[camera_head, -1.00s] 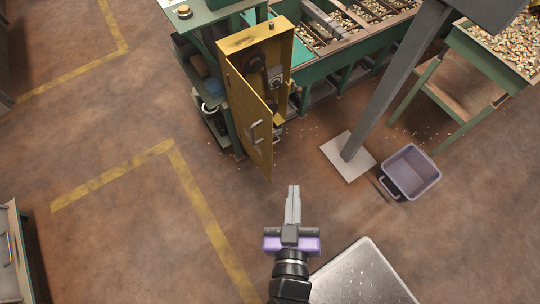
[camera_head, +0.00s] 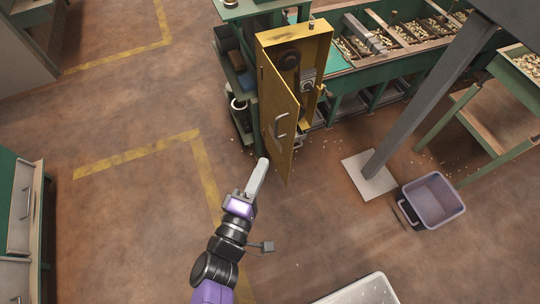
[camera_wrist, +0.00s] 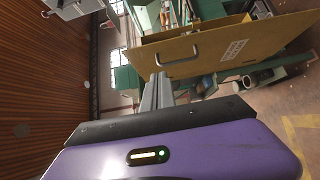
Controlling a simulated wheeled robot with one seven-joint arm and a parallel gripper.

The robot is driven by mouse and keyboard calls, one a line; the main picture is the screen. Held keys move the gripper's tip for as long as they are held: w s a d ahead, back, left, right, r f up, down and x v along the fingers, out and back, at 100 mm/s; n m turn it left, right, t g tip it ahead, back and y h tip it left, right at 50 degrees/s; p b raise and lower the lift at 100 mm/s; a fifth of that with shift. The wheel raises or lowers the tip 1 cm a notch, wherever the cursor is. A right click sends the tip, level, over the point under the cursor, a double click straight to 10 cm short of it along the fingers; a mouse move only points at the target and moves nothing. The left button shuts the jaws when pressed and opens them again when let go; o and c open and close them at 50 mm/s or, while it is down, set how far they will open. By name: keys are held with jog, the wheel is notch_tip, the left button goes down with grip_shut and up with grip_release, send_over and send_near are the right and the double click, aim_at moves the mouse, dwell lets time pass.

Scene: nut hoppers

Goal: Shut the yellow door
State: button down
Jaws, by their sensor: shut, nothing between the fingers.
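The yellow door (camera_head: 275,118) is a tall panel with a grey handle (camera_head: 281,126), hinged on a yellow cabinet (camera_head: 300,45). It stands open and swung outward, so the pulleys inside the cabinet show. My gripper (camera_head: 263,162) is shut and empty, its fingertips close to the lower left of the door's outer face. In the wrist view my gripper fingers (camera_wrist: 158,82) point at the door (camera_wrist: 215,50), just below its handle (camera_wrist: 178,52). I cannot tell whether the fingertips touch the door.
Green hopper benches (camera_head: 345,75) hold nuts behind the cabinet. A grey post (camera_head: 420,105) on a white base plate and a purple-grey bin (camera_head: 434,199) stand to the right. A green cabinet (camera_head: 22,210) is at the left. The floor between has yellow lines and is mostly clear.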

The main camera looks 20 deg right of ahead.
aim_at(294, 124)
jog(key=shift+w+d+b, duration=0.1)
jog(key=shift+w+d, duration=0.95)
jog(key=shift+d, duration=0.6)
jog(key=shift+w+d+b, duration=0.1)
jog(key=shift+w+d, duration=1)
jog(key=shift+d, duration=0.55)
jog(key=shift+w+d+b, duration=0.1)
jog(key=shift+w+d, duration=0.95)
jog(key=shift+d, duration=0.6)
jog(key=shift+d, duration=0.15)
